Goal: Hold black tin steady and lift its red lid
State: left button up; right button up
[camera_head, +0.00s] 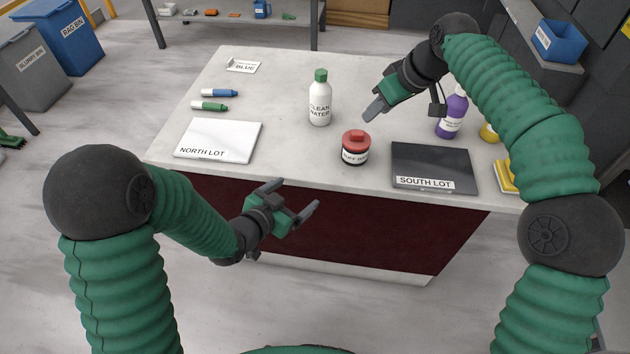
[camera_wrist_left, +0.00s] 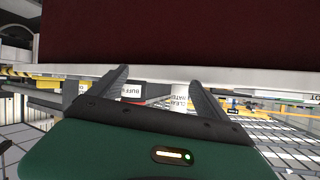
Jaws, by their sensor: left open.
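The black tin (camera_head: 355,156) stands upright near the front edge of the stone slab, with its red lid (camera_head: 355,137) on top. In the left wrist view its white label (camera_wrist_left: 131,91) shows between the fingers, partly cut off. My left gripper (camera_head: 297,195) is open and empty, in front of the slab's front edge, to the left of and nearer than the tin, not touching it. My right gripper (camera_head: 375,108) is over the slab, behind and slightly right of the lid, apart from it. Its fingers overlap, so I cannot tell whether it is open.
A clean water bottle (camera_head: 319,100) stands behind the tin. A dark South Lot board (camera_head: 440,160) lies to its right, a white North Lot board (camera_head: 218,138) to the left. A purple bottle (camera_head: 453,115) stands behind the dark board. Two markers (camera_head: 220,93) lie back left.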

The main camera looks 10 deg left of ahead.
aim_at(355, 146)
pick_arm(q)
jog(key=w+d+r+t+h, duration=0.1)
jog(key=w+d, duration=0.3)
jog(key=w, duration=0.1)
jog(key=w+d+r+t+h, duration=0.1)
jog(key=w+d+h, duration=0.1)
jog(key=w+d, duration=0.3)
jog(key=w+d+r+t+h, duration=0.1)
jog(key=w+d, duration=0.3)
jog(key=w, duration=0.1)
jog(key=shift+w+d+r+h, duration=0.2)
jog(key=shift+w+r+h, duration=0.1)
jog(key=shift+w+r, duration=0.1)
grip_shut()
dwell(0.4)
dwell(0.9)
